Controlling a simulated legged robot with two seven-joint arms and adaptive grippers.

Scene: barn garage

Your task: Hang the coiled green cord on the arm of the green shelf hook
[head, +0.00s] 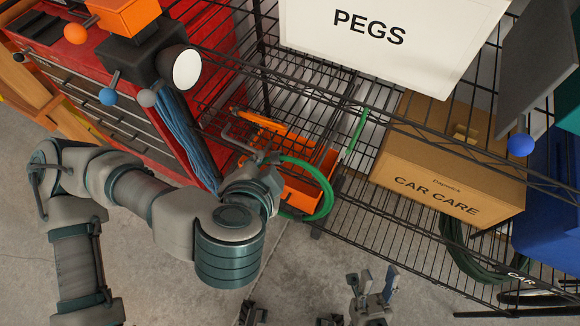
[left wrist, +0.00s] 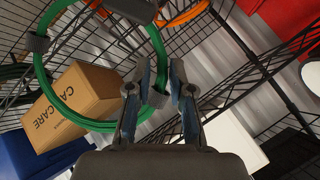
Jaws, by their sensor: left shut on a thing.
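The coiled green cord (head: 328,190) is a bright green ring at the front of the wire shelf. My left gripper (head: 268,160) is at its left side. In the left wrist view the coil (left wrist: 42,75) has dark bands, and my left gripper (left wrist: 160,82) is shut on its near side, at a dark band. A slim green upright piece (head: 356,130) on the shelf front, just above and right of the coil, looks like the green shelf hook. Its arm is not clear. My right gripper (head: 377,284) is low at the bottom of the head view, fingers apart and empty.
An orange bin (head: 300,192) sits behind the coil. A CAR CARE box (head: 450,160) stands to the right on the wire shelf. A red tool chest (head: 130,100) is to the left. Darker green coils (head: 460,250) lie low right.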

